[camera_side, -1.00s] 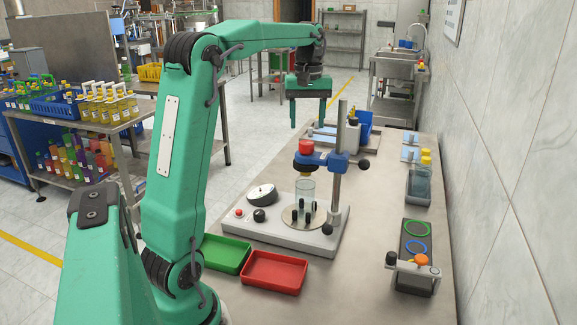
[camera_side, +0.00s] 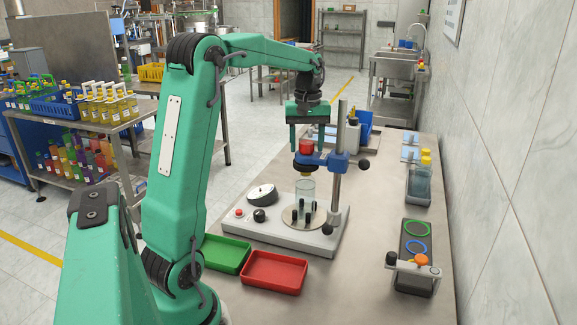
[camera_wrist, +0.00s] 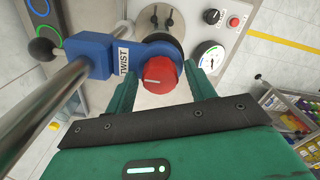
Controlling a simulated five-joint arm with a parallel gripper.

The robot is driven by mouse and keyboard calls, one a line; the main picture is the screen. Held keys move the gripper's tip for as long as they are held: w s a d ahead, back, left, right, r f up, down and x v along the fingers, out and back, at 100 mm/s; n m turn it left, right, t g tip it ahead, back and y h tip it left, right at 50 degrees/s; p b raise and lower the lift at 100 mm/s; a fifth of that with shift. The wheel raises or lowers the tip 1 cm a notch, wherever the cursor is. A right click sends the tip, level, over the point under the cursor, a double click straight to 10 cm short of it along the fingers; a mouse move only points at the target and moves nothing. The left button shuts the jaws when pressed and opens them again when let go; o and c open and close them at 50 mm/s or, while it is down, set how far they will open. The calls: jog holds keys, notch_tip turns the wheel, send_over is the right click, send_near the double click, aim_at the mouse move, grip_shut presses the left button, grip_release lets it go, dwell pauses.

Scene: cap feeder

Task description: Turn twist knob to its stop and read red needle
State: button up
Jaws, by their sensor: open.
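The red twist knob (camera_side: 306,147) sits on top of the blue head, which is clamped to an upright post. In the wrist view the knob (camera_wrist: 162,76) has a white mark pointing left, beside a TWIST label (camera_wrist: 124,61). My gripper (camera_side: 308,146) is lowered at the knob. In the wrist view my gripper (camera_wrist: 164,88) is open, one finger on each side of the knob, with gaps visible. The round gauge (camera_side: 262,195) stands on the grey base. The gauge (camera_wrist: 210,57) also shows in the wrist view, but its needle is too small to read.
A clear jar (camera_side: 306,188) stands under the head among dark pegs. A black side knob (camera_side: 363,164) sticks out right of the post. Green (camera_side: 226,254) and red (camera_side: 274,272) trays lie in front. The bench's right side holds a ring holder (camera_side: 415,262).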

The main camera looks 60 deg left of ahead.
jog(key=c, duration=0.9)
jog(key=shift+m, duration=2.5)
jog(key=m, duration=0.4)
jog(key=shift+m, duration=0.4)
jog(key=o, duration=0.9)
